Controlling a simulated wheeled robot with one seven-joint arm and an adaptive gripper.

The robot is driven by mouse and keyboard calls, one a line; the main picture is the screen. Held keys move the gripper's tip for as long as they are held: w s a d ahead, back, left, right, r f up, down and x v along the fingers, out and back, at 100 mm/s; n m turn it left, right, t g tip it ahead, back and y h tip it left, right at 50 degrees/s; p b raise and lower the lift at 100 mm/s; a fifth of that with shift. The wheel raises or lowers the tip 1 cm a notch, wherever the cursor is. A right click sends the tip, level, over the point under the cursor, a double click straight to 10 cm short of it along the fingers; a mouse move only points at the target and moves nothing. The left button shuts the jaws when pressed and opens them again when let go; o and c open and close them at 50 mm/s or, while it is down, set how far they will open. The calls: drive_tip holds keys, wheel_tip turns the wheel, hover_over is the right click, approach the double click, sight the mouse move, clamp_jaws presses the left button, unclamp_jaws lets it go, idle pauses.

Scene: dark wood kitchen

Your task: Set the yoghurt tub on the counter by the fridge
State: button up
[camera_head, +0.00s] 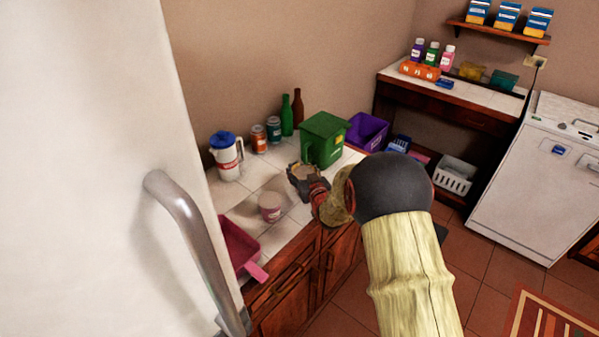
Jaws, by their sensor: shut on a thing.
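My gripper (301,180) is over the tiled counter (246,186) beside the fridge (85,170). Its dark fingers are shut around a small tan-topped thing (304,172). Most of that thing is hidden by the fingers, so I cannot tell for sure that it is the yoghurt tub, or whether it touches the counter. A pink tub (270,208) with a pale top stands upright on the counter, left of and nearer than my gripper and apart from it.
A white jug with a blue lid (226,160), cans (259,138), bottles (287,116) and a green bin (323,138) line the counter's back. The fridge handle (185,225) juts out nearby.

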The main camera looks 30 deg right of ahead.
drive_tip(key=shift+f, duration=0.3)
drive_tip(key=shift+f, duration=0.2)
drive_tip(key=o, duration=1.5)
